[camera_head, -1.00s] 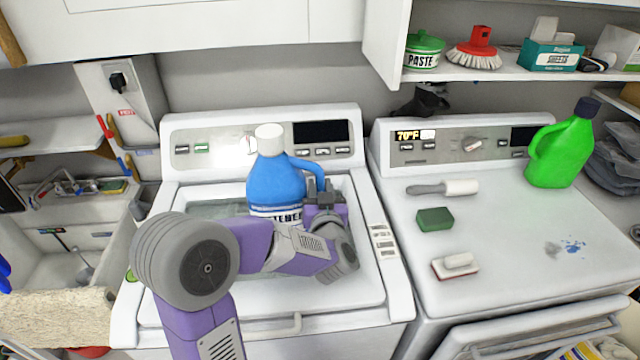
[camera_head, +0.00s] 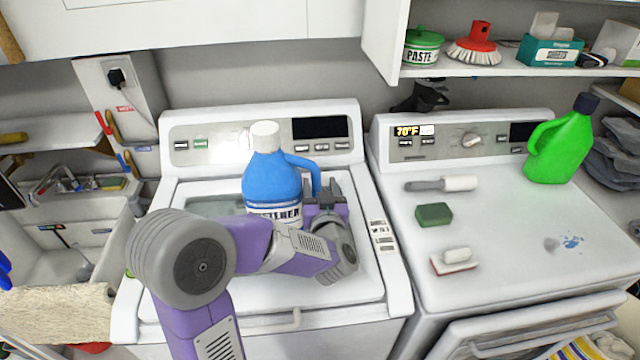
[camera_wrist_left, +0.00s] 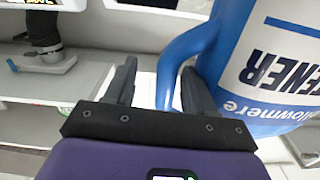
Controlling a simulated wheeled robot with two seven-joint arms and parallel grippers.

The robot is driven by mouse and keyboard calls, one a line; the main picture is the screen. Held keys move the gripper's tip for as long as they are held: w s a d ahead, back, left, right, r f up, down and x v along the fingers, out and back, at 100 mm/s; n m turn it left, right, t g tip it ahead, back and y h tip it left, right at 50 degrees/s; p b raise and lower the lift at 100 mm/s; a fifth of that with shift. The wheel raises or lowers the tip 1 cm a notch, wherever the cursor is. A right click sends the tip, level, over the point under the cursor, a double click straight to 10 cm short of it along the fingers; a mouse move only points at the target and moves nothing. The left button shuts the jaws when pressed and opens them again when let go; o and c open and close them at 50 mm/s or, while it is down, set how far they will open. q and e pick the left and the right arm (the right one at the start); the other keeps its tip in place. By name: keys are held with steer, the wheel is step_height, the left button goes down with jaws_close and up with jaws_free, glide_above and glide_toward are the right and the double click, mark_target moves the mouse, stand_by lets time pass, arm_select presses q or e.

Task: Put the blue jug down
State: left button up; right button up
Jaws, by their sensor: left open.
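The blue jug (camera_head: 271,184), with a white cap and a white label, stands upright on the lid of the left washer (camera_head: 345,290). Its handle faces right. My left gripper (camera_head: 327,192) is at the right side of the jug, by the handle. In the left wrist view, the open fingers of the left gripper (camera_wrist_left: 158,88) stand either side of the lower handle, with the jug body (camera_wrist_left: 255,75) at the right. Whether a finger touches the handle I cannot tell. My right gripper is not in view.
The right machine's top holds a lint roller (camera_head: 442,184), a green sponge (camera_head: 434,215), a white brush (camera_head: 455,260) and a green jug (camera_head: 562,145). A sink (camera_head: 60,245) is at the left. A shelf (camera_head: 480,72) overhangs the back right.

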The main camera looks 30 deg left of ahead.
arm_select(q)
steer(key=b+v, duration=0.3)
steer(key=v, duration=0.7)
steer(key=shift+s+d+b, duration=0.25)
steer(key=shift+b, duration=0.1)
